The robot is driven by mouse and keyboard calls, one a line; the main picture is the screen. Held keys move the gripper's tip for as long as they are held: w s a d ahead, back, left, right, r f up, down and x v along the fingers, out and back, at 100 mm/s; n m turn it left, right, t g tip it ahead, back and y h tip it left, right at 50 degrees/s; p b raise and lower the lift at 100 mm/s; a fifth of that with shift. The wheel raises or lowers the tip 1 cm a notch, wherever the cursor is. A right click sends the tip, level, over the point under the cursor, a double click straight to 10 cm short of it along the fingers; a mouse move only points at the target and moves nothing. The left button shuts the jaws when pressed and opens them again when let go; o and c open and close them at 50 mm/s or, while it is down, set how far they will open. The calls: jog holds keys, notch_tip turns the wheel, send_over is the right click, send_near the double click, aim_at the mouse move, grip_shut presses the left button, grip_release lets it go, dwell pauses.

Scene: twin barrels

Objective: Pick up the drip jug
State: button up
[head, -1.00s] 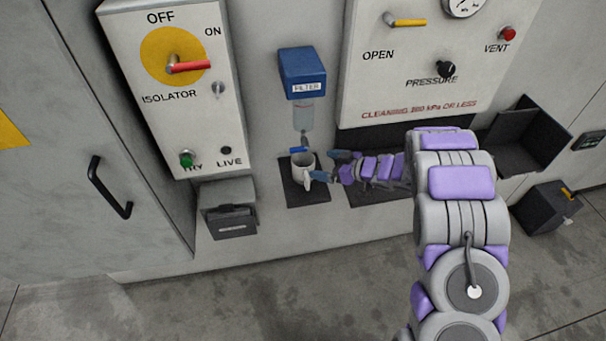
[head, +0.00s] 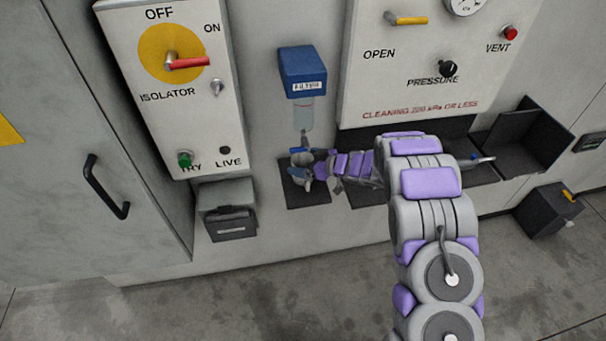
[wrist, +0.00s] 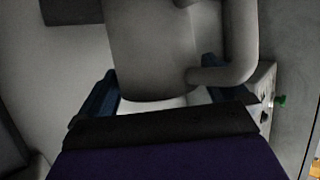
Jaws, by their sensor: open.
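The drip jug (head: 301,160) is a small pale-grey cup with a side handle, standing on a dark mat (head: 312,199) below the blue filter (head: 303,70). My gripper (head: 303,166) is at the jug, with its blue fingers around it and partly hiding it in the head view. In the wrist view the jug (wrist: 150,45) fills the upper middle, with its handle on the right. My gripper (wrist: 158,88) is open there, one finger on each side of the jug's body. I cannot tell whether the fingers touch it.
The filter's clear bowl (head: 303,114) and drain hang just above the jug. A grey box (head: 229,211) is to the left, under the isolator panel (head: 180,95). A dark open tray (head: 527,139) and a black box (head: 548,208) are to the right. The floor in front is clear.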

jog(key=shift+d, duration=0.1)
jog(key=shift+c, duration=0.4)
jog(key=shift+d, duration=0.15)
jog(key=c, duration=0.8)
jog(key=shift+c, duration=0.2)
